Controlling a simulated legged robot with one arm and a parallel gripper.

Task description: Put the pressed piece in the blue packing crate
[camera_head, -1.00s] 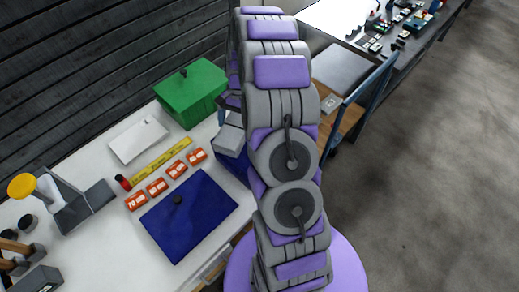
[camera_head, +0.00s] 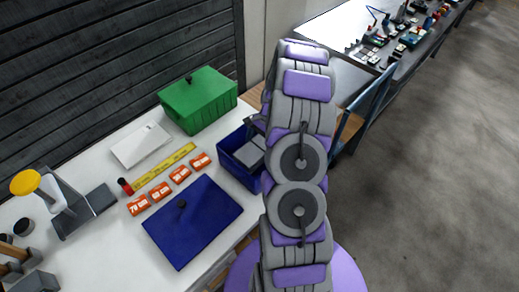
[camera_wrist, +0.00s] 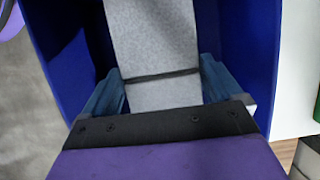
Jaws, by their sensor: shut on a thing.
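The pressed piece is a plain grey block (camera_wrist: 155,50) with a dark band or groove across it. My gripper (camera_wrist: 163,82) is shut on it, one blue finger on each side. In the wrist view the blue packing crate (camera_wrist: 252,45) has walls on both sides of the piece. In the head view the crate (camera_head: 236,174) stands at the right end of the white table, and the grey piece (camera_head: 248,153) shows within its opening, partly behind my arm. I cannot tell if the piece touches the crate floor. My fingers are hidden in the head view.
A blue lid (camera_head: 205,228) with a black knob lies left of the crate. A green lidded box (camera_head: 200,103) stands behind it. Orange labelled pieces (camera_head: 180,174), a yellow ruler (camera_head: 163,169) and a white tray (camera_head: 142,145) lie further left.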

